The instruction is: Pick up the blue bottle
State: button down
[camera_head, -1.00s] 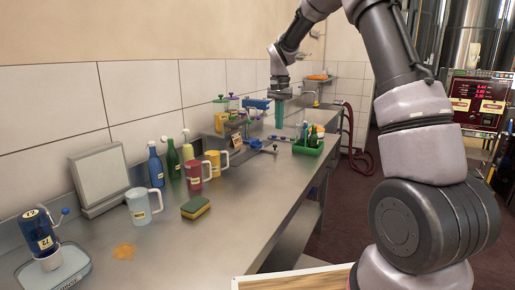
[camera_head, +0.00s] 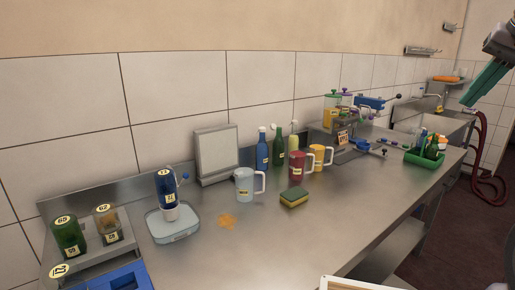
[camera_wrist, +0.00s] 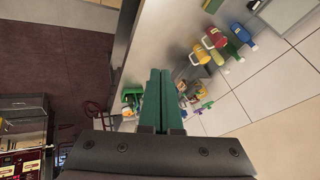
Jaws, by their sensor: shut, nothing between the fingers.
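The blue bottle (camera_head: 262,152) stands upright on the steel counter, near the wall, just right of the pale panel and left of a green bottle (camera_head: 278,147). It also shows in the wrist view (camera_wrist: 243,36), at the upper right. My gripper (camera_head: 467,102), with green fingers, is at the far right of the head view, in the air and well apart from the bottle. In the wrist view the fingers (camera_wrist: 160,73) lie together, shut with nothing between them.
A clear mug (camera_head: 245,185), red mug (camera_head: 297,166) and yellow mug (camera_head: 317,158) stand in front of the bottles. A sponge (camera_head: 294,198) lies nearer the counter's front. A blue dispenser (camera_head: 166,187) stands left on a scale. A green caddy (camera_head: 424,160) stands right.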

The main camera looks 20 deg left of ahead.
aim_at(165, 179)
jog(key=l+u, duration=0.2)
jog(key=u, duration=0.25)
jog(key=l+u, duration=0.25)
jog(key=u, duration=0.25)
jog(key=j+u, duration=0.1)
jog(key=u, duration=0.35)
jog(key=i+j+u, duration=0.15)
jog(key=u, duration=0.2)
jog(key=k+l, duration=0.25)
jog(key=k, duration=0.2)
jog(key=i+j, duration=0.4)
